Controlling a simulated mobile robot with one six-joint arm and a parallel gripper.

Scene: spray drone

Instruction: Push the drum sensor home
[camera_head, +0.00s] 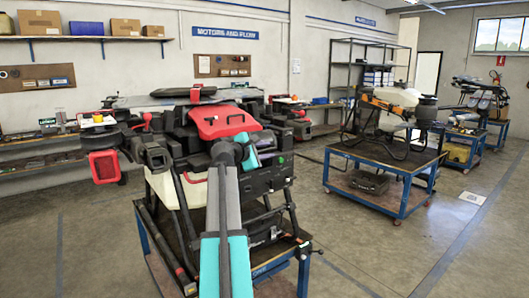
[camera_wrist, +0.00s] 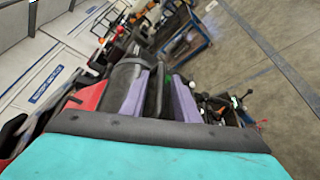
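The drone (camera_head: 205,130) stands on a blue-framed bench, with a red cover (camera_head: 222,121) on top and dark body parts around it. My arm runs up from the bottom of the head view to the drone's front, and its end hides part of the drone. In the wrist view, my gripper (camera_wrist: 160,95) shows as two purple-grey fingers with a gap between them. Dark parts show in and behind the gap, and I see nothing clearly gripped. A dark rounded part lies just beyond the left finger. I cannot pick out the drum sensor for certain in either view.
The drone's bench (camera_head: 303,252) has a blue frame. Another blue bench (camera_head: 404,192) with a second drone stands to the right. A wall shelf (camera_head: 85,38) holds boxes at the back left. The floor (camera_head: 365,235) between the benches is clear.

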